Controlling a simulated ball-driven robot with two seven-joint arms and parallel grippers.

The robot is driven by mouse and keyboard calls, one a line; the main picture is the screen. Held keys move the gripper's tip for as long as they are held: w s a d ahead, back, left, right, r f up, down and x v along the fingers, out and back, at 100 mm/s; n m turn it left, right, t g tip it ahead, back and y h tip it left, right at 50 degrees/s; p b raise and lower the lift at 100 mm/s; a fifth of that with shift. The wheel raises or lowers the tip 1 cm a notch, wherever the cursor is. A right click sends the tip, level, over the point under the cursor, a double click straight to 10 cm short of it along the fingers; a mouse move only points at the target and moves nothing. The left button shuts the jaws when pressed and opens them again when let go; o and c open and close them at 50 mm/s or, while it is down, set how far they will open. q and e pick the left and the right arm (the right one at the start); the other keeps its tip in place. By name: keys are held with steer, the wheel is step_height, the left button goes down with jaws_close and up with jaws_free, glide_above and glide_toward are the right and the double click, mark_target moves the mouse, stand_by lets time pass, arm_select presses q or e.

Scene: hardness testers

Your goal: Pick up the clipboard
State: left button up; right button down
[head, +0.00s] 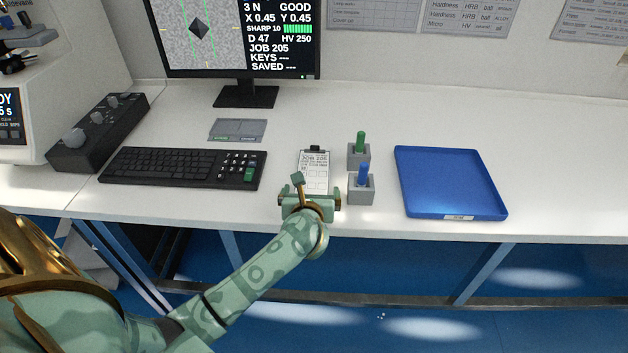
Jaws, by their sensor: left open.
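The clipboard (314,172) lies on the white bench between the keyboard and two small grey blocks. It has a black clip at its far end and a printed sheet that reads JOB 205. My left gripper (310,194) is open at the clipboard's near end, close to the bench's front edge. The gripper hides that near end, and I cannot tell whether it touches the board. My right gripper is not in view.
A black keyboard (182,167) lies left of the clipboard. Grey blocks holding a green peg (360,142) and a blue peg (362,175) stand close on its right. A blue tray (452,182) lies further right. A monitor (240,38) stands behind. The bench's far right is clear.

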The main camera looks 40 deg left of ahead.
arm_select(q)
steer(key=shift+w+a+f, duration=0.1)
steer(key=shift+w, duration=0.1)
steer(key=shift+s, duration=0.1)
steer(key=c, duration=1)
steer(key=shift+c, duration=0.8)
steer(key=shift+r, duration=0.2)
